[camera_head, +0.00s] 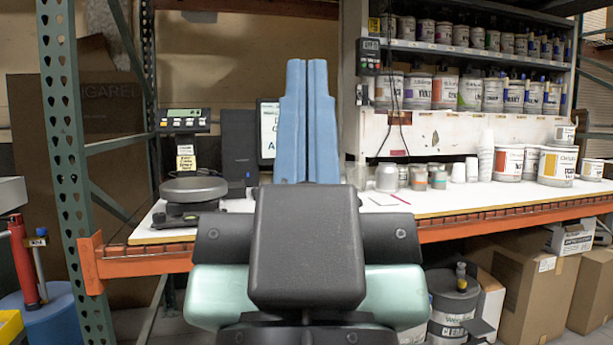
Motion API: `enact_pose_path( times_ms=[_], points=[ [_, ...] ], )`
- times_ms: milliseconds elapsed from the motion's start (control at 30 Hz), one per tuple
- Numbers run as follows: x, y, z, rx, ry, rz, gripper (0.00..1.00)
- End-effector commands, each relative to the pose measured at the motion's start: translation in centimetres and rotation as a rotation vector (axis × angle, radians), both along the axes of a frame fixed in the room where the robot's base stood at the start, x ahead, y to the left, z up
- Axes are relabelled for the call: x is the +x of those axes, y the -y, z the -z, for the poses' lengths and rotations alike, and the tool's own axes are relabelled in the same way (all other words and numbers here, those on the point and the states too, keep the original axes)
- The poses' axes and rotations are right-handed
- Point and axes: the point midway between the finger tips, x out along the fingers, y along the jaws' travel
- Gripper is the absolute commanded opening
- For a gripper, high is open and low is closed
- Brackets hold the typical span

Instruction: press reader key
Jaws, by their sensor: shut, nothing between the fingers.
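My gripper (307,64) is in the middle of the view, its two blue fingers upright, side by side and shut with nothing between them. A small dark keypad device with a display (369,56), perhaps the reader, is fixed to the left end of the paint shelf, to the right of my fingertips in the picture. Its single keys are too small to tell apart. A scale display with buttons (183,121) stands above the round scale (193,190) on the left. My gripper appears apart from both devices. My wrist hides part of the bench behind it.
The white bench top (460,197) has an orange front beam (470,223). Paint cans (418,91) line the shelves. Cups, jars and larger cans (508,163) stand on the bench. A green upright post (64,130) is on the left. Cardboard boxes (520,285) fill the lower right.

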Motion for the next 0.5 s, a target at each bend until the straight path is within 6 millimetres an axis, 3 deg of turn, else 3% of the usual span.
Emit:
enact_pose_path(
  times_ms=[267,500],
  points=[
    [0.0,0.0,-6.9,0.000,0.000,0.000,0.00],
    [0.0,0.0,-15.4,0.000,0.001,-0.001,0.00]
  ],
)
